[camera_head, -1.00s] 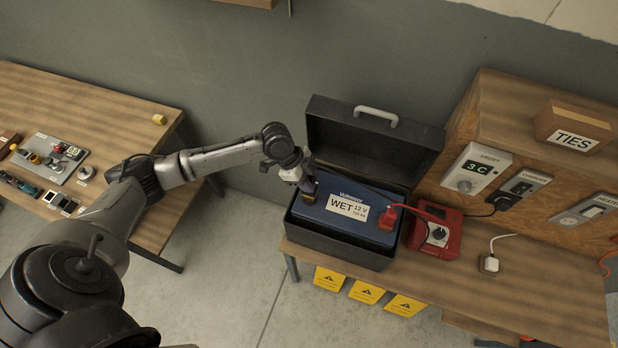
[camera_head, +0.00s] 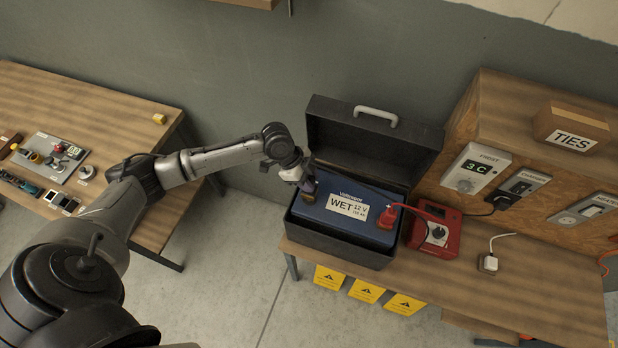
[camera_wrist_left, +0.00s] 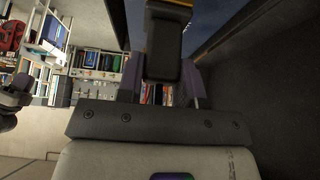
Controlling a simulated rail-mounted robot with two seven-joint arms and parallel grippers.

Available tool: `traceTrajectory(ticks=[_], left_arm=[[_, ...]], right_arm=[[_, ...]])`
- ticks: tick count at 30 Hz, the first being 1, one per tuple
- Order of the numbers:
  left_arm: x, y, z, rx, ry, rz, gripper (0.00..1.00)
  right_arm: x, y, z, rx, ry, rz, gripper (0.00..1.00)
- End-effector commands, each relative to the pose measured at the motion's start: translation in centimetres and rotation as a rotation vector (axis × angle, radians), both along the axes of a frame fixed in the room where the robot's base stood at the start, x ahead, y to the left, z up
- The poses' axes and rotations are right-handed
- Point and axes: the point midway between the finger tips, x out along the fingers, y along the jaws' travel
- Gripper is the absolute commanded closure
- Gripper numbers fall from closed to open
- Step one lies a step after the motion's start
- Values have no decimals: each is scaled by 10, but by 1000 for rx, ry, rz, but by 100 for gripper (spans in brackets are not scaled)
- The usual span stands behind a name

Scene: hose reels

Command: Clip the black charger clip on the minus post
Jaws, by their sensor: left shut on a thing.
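A blue battery (camera_head: 345,190) labelled WET 12 V sits in an open black box. My left gripper (camera_head: 306,188) is at the battery's left end, over its top. It is shut on the black charger clip (camera_head: 309,197), which is small and partly hidden in the head view. In the left wrist view the dark clip body (camera_wrist_left: 165,50) stands between the two fingers. A dark cable runs from there across the battery top. The minus post is hidden, so I cannot tell whether the clip's jaws are around it. A red clip (camera_head: 387,217) sits at the battery's right end.
The box's raised lid (camera_head: 370,150) stands just behind the gripper. A red charger (camera_head: 436,230) is right of the box on the bench (camera_head: 470,285). A wooden cabinet with switches and a TIES box (camera_head: 572,128) stands at the right. Another table (camera_head: 90,105) is at the left.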

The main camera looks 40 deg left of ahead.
Motion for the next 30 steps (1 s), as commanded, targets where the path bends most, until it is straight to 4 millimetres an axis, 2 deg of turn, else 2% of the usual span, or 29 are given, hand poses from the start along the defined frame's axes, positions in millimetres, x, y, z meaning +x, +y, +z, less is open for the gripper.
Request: traceTrajectory(ticks=[30], left_arm=[[0, 0, -20, -1, -1, 1, 92]], right_arm=[[0, 2, -11, 5, 1, -4, 74]])
